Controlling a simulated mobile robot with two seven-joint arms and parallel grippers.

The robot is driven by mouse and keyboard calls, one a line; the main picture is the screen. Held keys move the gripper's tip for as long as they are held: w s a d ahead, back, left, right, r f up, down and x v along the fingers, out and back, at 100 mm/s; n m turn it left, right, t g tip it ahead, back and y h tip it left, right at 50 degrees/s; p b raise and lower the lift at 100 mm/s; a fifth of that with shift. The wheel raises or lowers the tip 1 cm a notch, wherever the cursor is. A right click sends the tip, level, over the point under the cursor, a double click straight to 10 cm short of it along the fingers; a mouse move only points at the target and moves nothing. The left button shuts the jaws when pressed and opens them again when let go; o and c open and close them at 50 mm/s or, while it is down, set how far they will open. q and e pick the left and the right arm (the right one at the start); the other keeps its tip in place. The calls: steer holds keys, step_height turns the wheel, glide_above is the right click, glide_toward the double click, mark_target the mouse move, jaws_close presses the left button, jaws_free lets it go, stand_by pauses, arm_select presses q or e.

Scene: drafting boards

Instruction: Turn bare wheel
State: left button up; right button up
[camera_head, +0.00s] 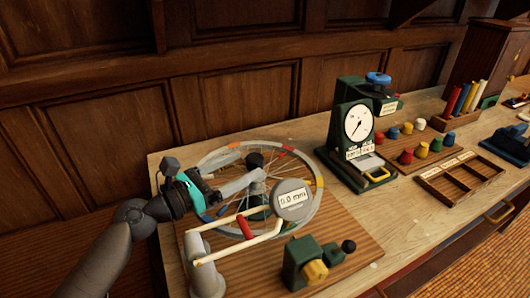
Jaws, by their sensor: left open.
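The bare wheel (224,153) is a pale spoked rim with colored marks, including red and orange ones. It lies at a slant on a wooden base board (352,233), with a dark hub near its middle. My left gripper (230,188), beyond a teal band on my arm, is over the wheel's left side and is open. I cannot tell whether its fingers touch the rim or spokes. My arm covers the wheel's left part. A round gauge (292,199) reading about 0.0 mm stands at the wheel's front right. My right gripper is not in view.
A cream frame with a red grip (244,227) stands in front of the wheel. A green block with a yellow knob (316,270) is at the board's front. A green dial instrument (357,122), colored pegs (421,150) and an empty divided tray (459,178) stand right. Wood paneling closes the back.

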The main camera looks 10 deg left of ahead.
mark_target(262, 156)
arm_select(q)
steer(key=shift+x, duration=3.55)
steer(key=shift+c, duration=0.4)
jaws_close()
